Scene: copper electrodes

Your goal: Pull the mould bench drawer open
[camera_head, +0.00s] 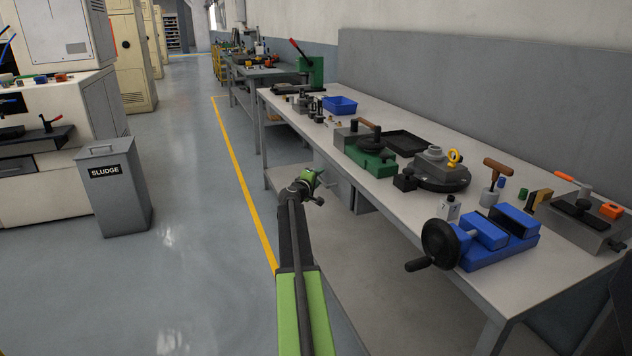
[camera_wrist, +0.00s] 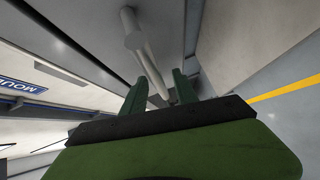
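The mould bench drawer unit (camera_head: 334,172) is a grey box under the long bench's top, partly hidden behind my arm. My gripper (camera_head: 314,182) is beside its front in the head view. In the wrist view, a pale grey bar handle (camera_wrist: 146,62) with a round end stands off a grey panel. The two green fingers of my gripper (camera_wrist: 160,76) are apart, with the lower part of the bar between them. Whether either finger touches the bar is unclear. A blue plate reading "MOU" (camera_wrist: 22,86) is at the left edge, cut off.
The bench top (camera_head: 385,205) above carries a blue vise (camera_head: 490,240), whose black handwheel (camera_head: 440,243) overhangs the front edge, and several tools. A grey sludge bin (camera_head: 115,190) stands at left. The aisle floor (camera_head: 195,260) between is clear, with a yellow line (camera_head: 240,170).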

